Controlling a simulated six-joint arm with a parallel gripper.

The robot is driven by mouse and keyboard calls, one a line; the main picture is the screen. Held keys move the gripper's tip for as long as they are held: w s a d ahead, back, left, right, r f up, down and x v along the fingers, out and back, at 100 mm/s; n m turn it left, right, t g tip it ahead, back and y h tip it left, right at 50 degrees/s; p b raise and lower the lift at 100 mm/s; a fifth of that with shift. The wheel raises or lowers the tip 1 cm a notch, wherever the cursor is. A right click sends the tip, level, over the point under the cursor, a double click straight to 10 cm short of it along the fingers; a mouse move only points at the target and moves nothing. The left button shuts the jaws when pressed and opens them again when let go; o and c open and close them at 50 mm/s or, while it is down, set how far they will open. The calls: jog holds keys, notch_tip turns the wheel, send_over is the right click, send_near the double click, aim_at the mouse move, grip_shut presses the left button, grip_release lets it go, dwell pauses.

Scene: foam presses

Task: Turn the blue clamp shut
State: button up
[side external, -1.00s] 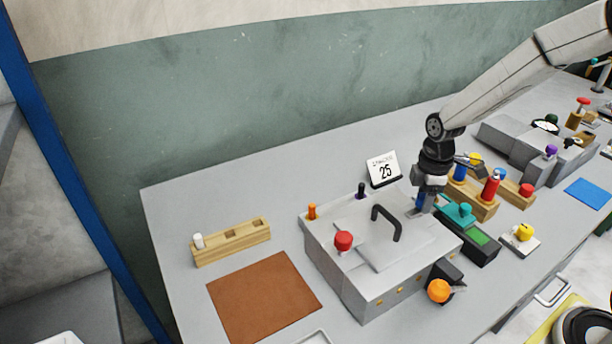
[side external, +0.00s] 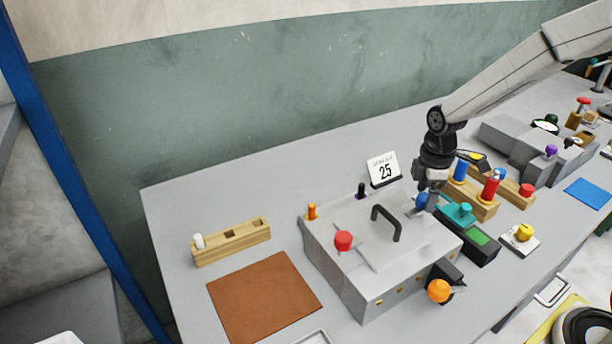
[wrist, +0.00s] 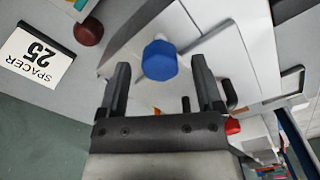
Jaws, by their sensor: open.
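The blue clamp (side external: 421,200) is a small blue knob on the top right back corner of the grey press box (side external: 345,285). In the wrist view the blue clamp (wrist: 160,61) shows as a many-sided knob on a pale stem. My gripper (side external: 428,194) is right above the clamp, pointing down. In the wrist view my gripper (wrist: 160,72) has its fingers apart, one on each side of the knob, with a gap visible on both sides. It holds nothing. I cannot tell how far down the fingertips reach beside the knob.
The press lid has a black handle (side external: 386,221). A teal-topped device (side external: 463,213) and a wooden block with bottles (side external: 472,203) stand right.

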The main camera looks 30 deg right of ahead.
aim_at(426, 197)
jog(key=shift+r, duration=3.25)
jog(key=shift+s, duration=0.1)
jog(key=shift+s+a+f+m, duration=0.35)
jog(key=shift+s+m, duration=0.1)
jog(key=shift+m, duration=0.15)
jog(key=s+a+f+m+t, duration=0.1)
jog(key=s+m, duration=0.2)
jog(key=s+a+f+m, duration=0.1)
jog(key=s+m, duration=0.2)
jog(key=s+a+f+m+t, duration=0.1)
jog(key=s+a+f+m, duration=0.1)
jog(key=s+m, duration=0.1)
jog(key=shift+s+f+m+t, duration=0.1)
jog(key=shift+s+m+t, duration=0.25)
jog(key=shift+m, duration=0.25)
